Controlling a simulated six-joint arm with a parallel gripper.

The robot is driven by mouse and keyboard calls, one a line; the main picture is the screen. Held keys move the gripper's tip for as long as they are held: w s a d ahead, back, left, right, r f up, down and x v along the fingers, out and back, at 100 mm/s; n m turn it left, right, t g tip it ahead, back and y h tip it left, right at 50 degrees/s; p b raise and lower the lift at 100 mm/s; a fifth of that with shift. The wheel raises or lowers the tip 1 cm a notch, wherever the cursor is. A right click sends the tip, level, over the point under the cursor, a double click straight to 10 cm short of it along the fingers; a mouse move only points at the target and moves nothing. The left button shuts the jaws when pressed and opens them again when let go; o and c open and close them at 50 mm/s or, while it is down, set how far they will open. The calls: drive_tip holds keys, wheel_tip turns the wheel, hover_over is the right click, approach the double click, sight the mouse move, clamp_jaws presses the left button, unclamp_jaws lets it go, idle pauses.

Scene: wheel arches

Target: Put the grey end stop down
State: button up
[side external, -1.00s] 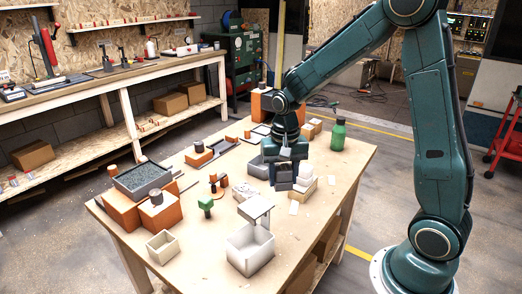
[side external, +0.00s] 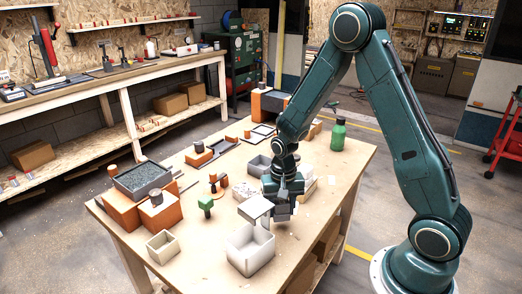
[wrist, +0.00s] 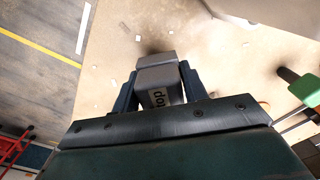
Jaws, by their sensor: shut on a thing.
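My gripper (side external: 281,204) is low over the front right part of the table, just right of the flat top above the white bin. It is shut on the grey end stop (wrist: 160,84), which has a pale label with dark letters reading "stop". In the wrist view the end stop sits between the two dark fingers of my gripper (wrist: 158,92). In the side view the end stop (side external: 281,212) shows as a small grey block under the fingers. A dark shadow lies on the table close beside it; whether it touches the wood is not clear.
A white open bin (side external: 250,250) stands close to the left, with a flat grey-white top (side external: 255,208) above it. A grey tray (side external: 258,166) and pale boxes (side external: 307,186) are behind. A green bottle (side external: 338,135) stands farther back. The table (side external: 320,205) is clear to the right.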

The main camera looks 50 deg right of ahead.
sight(280, 227)
drive_tip(key=shift+f, duration=1.85)
drive_tip(key=shift+f, duration=0.15)
drive_tip(key=o, duration=1)
wheel_tip(280, 227, up, 12)
drive_tip(key=shift+f, duration=0.1)
drive_tip(key=shift+r, duration=0.25)
